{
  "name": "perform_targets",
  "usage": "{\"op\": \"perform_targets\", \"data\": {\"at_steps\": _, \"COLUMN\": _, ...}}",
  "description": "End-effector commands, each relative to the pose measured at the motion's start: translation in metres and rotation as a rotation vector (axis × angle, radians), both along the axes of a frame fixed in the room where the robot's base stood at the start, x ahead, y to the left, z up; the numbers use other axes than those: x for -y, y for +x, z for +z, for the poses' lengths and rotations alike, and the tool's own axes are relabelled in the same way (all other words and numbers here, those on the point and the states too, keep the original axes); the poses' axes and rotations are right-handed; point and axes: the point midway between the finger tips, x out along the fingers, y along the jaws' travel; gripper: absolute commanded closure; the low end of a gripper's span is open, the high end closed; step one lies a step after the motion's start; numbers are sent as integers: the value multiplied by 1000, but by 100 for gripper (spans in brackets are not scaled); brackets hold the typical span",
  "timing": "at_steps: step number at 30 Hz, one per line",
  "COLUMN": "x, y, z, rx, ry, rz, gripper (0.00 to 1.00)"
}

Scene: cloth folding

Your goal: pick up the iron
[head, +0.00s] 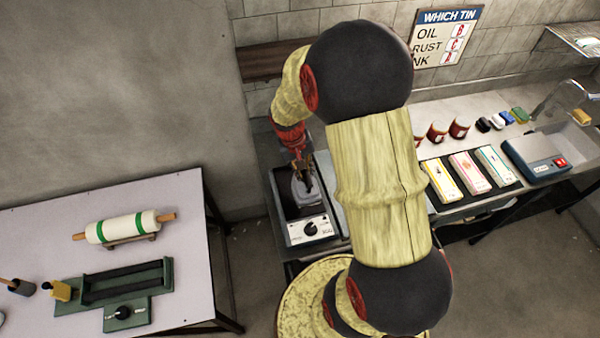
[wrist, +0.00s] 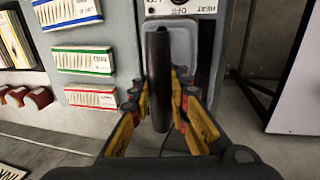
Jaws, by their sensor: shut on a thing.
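The iron (head: 306,193) has a grey body and sits over the heater unit (head: 309,230), which has a white dial panel. In the wrist view the iron's black handle (wrist: 160,75) runs lengthwise between the two yellow-and-black fingers. My gripper (head: 301,170) reaches down from above, and in the wrist view the gripper (wrist: 161,88) is shut on the handle. Whether the iron touches the heater or is slightly above it I cannot tell. The arm hides part of the bench beside it.
Right of the heater, the bench holds several labelled boxes (head: 468,172), red tins (head: 459,128) and a blue device (head: 537,160). The left table (head: 190,235) holds a rolling pin with green bands (head: 122,228) and a dark green fixture (head: 125,283). Bare floor lies between them.

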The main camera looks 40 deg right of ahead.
Motion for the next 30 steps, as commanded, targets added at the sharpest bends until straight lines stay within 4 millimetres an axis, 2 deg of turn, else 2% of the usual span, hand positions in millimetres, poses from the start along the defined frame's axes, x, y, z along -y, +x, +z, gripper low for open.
{"op": "perform_targets", "data": {"at_steps": 2, "x": -2, "y": -11, "z": 18, "rx": 7, "ry": -2, "rz": -1, "gripper": 100}}
{"op": "perform_targets", "data": {"at_steps": 6, "x": -9, "y": -38, "z": 27, "rx": 4, "ry": -1, "rz": -1, "gripper": 100}}
{"op": "perform_targets", "data": {"at_steps": 15, "x": -18, "y": -79, "z": 46, "rx": 4, "ry": -2, "rz": -1, "gripper": 100}}
{"op": "perform_targets", "data": {"at_steps": 22, "x": -21, "y": -93, "z": 52, "rx": 4, "ry": -2, "rz": 1, "gripper": 100}}
{"op": "perform_targets", "data": {"at_steps": 30, "x": -22, "y": -96, "z": 53, "rx": 3, "ry": -1, "rz": 1, "gripper": 100}}
